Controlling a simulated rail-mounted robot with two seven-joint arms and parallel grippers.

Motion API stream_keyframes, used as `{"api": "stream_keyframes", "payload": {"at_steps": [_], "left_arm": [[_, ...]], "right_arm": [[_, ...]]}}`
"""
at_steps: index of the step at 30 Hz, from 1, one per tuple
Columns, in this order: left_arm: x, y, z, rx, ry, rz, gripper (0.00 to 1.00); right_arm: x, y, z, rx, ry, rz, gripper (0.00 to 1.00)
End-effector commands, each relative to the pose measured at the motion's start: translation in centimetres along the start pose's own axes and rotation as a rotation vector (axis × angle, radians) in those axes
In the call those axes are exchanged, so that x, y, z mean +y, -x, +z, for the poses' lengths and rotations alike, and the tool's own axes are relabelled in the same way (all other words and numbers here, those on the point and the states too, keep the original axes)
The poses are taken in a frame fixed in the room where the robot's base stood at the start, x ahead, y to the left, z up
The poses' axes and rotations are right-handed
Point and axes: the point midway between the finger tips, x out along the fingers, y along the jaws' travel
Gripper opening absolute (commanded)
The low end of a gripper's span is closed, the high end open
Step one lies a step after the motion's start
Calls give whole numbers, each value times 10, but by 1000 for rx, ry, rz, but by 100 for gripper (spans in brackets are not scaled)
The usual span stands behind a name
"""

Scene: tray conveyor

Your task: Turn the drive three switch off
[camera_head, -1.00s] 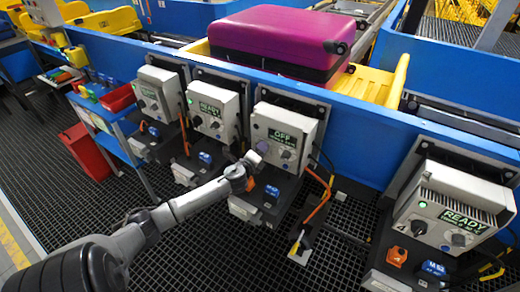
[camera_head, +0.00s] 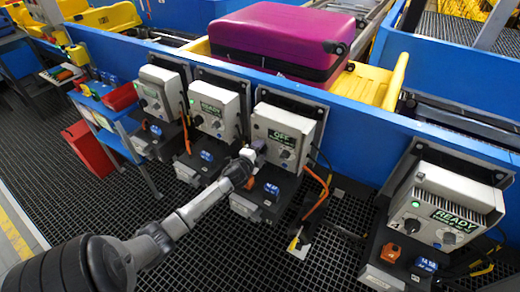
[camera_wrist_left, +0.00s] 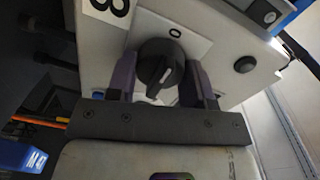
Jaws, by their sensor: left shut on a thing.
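The drive three box (camera_head: 276,112) is a light grey control unit whose green display reads OFF in the head view. My left gripper (camera_head: 256,148) is at the lower left of its front face and hides the switch there. In the left wrist view, the switch (camera_wrist_left: 158,62) is a round black knob with a white pointer line, on a white plate marked 0. The purple-grey fingers of my left gripper (camera_wrist_left: 158,82) stand on both sides of the knob, shut on it. My right gripper is not in view.
Similar drive boxes stand on either side; the right one (camera_head: 450,208), marked 4, reads READY. A magenta suitcase (camera_head: 275,40) lies in a yellow tray behind the blue rail. Orange cables (camera_head: 318,198) hang beside the drive three unit. Dark grating floor lies in front.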

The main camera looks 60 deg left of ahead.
Motion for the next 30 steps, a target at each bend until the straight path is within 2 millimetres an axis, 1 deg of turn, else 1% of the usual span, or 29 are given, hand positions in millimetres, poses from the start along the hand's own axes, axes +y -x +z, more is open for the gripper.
{"api": "stream_keyframes", "payload": {"at_steps": [16,17,18,24,30], "left_arm": [[1,0,0,0,21,2,24],[1,0,0,0,21,2,50],[1,0,0,0,21,2,54],[1,0,0,1,19,2,73],[0,0,0,1,18,1,73]], "right_arm": [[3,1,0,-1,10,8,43],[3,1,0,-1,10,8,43],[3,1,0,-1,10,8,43],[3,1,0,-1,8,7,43],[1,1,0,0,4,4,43]]}}
